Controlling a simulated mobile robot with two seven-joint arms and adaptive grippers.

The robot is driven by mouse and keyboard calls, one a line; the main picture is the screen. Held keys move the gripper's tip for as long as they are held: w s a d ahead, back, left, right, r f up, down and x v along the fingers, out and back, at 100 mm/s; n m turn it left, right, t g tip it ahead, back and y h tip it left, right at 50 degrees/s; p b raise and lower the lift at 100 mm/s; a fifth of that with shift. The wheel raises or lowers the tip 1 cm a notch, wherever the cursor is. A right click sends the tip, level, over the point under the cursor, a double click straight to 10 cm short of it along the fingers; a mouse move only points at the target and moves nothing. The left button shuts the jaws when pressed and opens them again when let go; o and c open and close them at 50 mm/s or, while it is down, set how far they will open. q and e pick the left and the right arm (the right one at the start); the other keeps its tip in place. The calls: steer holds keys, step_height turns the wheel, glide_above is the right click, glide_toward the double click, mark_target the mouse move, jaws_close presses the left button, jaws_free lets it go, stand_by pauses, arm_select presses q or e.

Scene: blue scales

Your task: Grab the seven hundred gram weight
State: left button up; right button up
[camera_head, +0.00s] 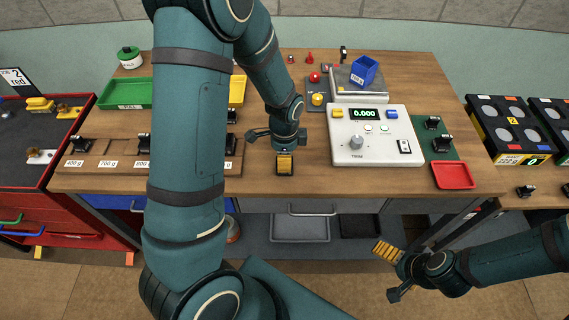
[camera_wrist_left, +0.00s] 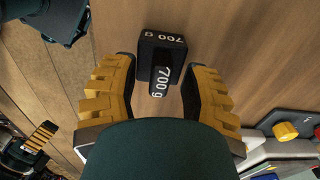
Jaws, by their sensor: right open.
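The 700 g weight (camera_wrist_left: 162,52) is a black block with white "700 g" lettering and a raised handle. In the left wrist view it stands on the wooden table just beyond and between the fingertips of my left gripper (camera_wrist_left: 160,75). The yellow-padded fingers are apart, with gaps on both sides of the handle. In the head view my left gripper (camera_head: 284,165) points down at the table's front middle, and it mostly hides the weight there. My right gripper (camera_head: 386,272) is open and empty, low in front of the table.
A wooden rack (camera_head: 122,166) with labelled places and several black weights stands on the left. A grey scale panel (camera_head: 376,150) reading 0.000 is right of my left gripper. Bare table surrounds the left gripper.

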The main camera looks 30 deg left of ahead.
arm_select(q)
jaws_close()
